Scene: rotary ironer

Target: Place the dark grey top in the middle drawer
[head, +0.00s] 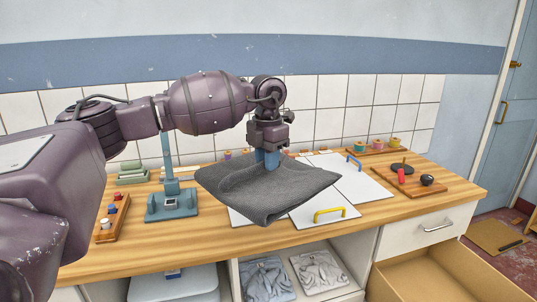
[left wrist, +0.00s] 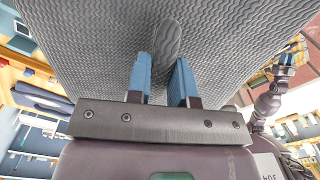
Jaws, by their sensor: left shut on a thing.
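The dark grey top (head: 265,190) hangs folded from my left gripper (head: 267,158), above the white boards on the counter. In the left wrist view the blue fingers (left wrist: 160,80) are shut on a pinched fold of its ribbed cloth (left wrist: 230,35), which fills the upper picture. An open drawer (head: 440,280) with a light-brown inside stands at the lower right, below a shut white drawer (head: 425,231). Its visible inside is empty. A small arm with a blue-tipped gripper, likely my right (left wrist: 286,60), shows at the right edge of the left wrist view; its jaw state is unclear.
The wooden counter (head: 400,215) holds a teal stand (head: 172,205), a yellow-handled white board (head: 320,212), a tray with dark round items (head: 405,178) and a spool rack (head: 370,150). Folded grey clothes (head: 268,280) lie on the shelf below. A wall and door bound the right.

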